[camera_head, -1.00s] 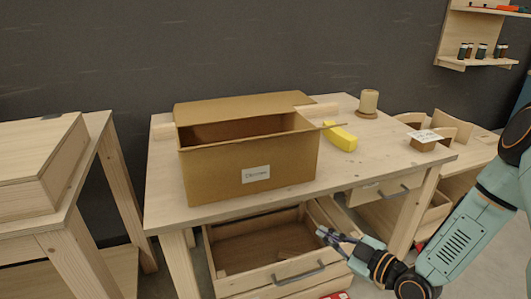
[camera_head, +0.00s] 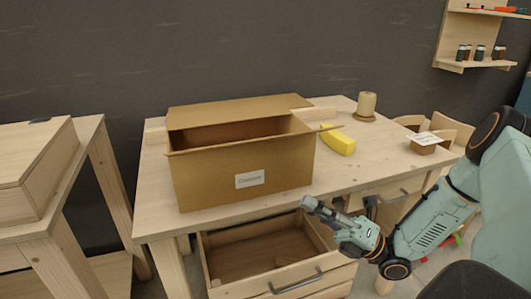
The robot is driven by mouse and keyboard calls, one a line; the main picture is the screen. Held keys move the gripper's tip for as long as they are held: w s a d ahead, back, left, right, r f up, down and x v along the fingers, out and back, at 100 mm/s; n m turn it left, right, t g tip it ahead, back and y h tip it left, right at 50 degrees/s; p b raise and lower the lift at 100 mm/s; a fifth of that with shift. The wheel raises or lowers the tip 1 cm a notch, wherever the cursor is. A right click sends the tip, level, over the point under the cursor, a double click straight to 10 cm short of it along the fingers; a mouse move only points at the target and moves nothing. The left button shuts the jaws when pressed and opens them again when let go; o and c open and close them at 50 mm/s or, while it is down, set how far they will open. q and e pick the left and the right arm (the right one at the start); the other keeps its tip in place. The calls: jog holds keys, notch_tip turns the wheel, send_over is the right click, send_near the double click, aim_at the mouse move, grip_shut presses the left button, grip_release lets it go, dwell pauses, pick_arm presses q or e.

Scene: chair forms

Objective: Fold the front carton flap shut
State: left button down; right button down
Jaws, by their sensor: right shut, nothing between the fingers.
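The brown carton (camera_head: 225,175) stands open-topped on the wooden table, a white label (camera_head: 250,179) on its front wall. Its back flap (camera_head: 240,112) stands up behind the opening. The front flap (camera_head: 250,143) shows only as a thin strip along the front top edge, seen nearly edge-on; its exact angle is hard to tell. My right gripper (camera_head: 309,204) is shut and empty, before the table's front edge near the carton's lower right corner, well below the flap. It looks apart from the carton. My left gripper is not in view.
The table (camera_head: 160,213) has a yellow block (camera_head: 338,142) and a spool (camera_head: 366,105) right of the carton. An open, mostly empty drawer (camera_head: 270,288) juts out below my right gripper. Another wooden bench (camera_head: 45,225) stands at the left.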

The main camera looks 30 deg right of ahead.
jog(key=w+a+r+n+y, duration=0.1)
jog(key=w+a+r+n, duration=0.1)
jog(key=r, duration=0.3)
jog(key=w+a+r+n+y+p, duration=0.1)
jog(key=w+a+r+n, duration=0.2)
jog(key=r, duration=0.3)
jog(key=shift+w+a+g, duration=0.2)
jog(key=shift+a+g, duration=0.1)
jog(key=shift+a, duration=0.05)
jog(key=shift+r, duration=0.1)
dwell(0.4)
